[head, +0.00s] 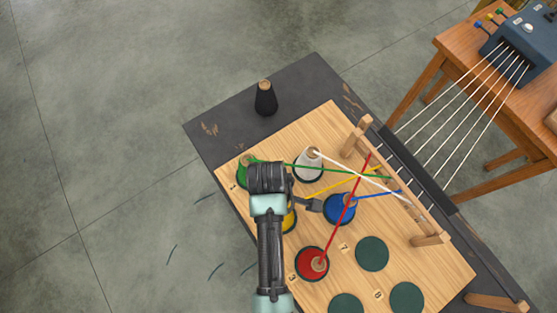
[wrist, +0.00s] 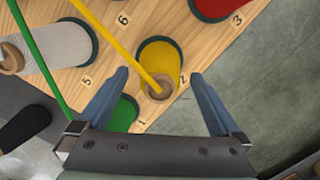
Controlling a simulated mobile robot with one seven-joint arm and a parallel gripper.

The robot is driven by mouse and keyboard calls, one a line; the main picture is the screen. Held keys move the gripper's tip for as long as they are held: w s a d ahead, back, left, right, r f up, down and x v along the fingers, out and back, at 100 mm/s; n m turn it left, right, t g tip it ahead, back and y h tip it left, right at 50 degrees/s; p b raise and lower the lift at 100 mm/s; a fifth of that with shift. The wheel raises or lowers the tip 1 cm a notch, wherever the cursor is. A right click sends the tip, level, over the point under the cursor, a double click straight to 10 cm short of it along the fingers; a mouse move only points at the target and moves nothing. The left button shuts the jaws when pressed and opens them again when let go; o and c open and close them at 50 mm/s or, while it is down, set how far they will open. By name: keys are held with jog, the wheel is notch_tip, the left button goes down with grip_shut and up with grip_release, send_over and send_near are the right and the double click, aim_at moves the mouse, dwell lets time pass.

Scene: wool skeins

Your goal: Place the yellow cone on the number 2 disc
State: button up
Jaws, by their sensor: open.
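The yellow cone (wrist: 163,62) stands upright in the wrist view, with a brown top and a yellow thread running up and left. The dark rim of the number 2 disc (wrist: 158,39) shows around its base, beside the printed 2. My gripper (wrist: 160,76) is open, its two blue-grey fingers to the left and right of the cone in the picture. In the head view, my arm hides most of the yellow cone (head: 291,221).
Green (head: 246,169), white (head: 308,166), blue (head: 340,208) and red (head: 312,263) cones stand nearby, with threads stretched to a wooden frame (head: 364,134). A black cone (head: 265,99) stands on the dark tabletop. Bare discs lie at the near side, including disc 7 (head: 372,254).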

jog(key=r, duration=0.6)
jog(key=a+r, duration=0.1)
jog(key=r, duration=0.2)
jog(key=shift+w+r, duration=0.1)
jog(key=shift+w, duration=0.15)
jog(key=w+r+m+t+y, duration=0.1)
jog(key=w+r+m+t, duration=0.2)
jog(key=w+r+t, duration=0.7)
jog(key=w+r+m+t, duration=0.35)
jog(key=w+r, duration=0.75)
jog(key=r, duration=0.6)
notch_tip(320, 180, up, 25)
jog(key=s+m+t, duration=0.2)
jog(key=m+t, duration=0.3)
jog(key=t, duration=0.3)
jog(key=s+d+r+m+t, duration=0.1)
jog(key=s+r+m+t, duration=0.1)
jog(key=s+r+t, duration=0.4)
jog(key=s+r, duration=0.4)
jog(key=r, duration=0.3)
jog(key=shift+r, duration=0.3)
jog(key=shift+m, duration=0.25)
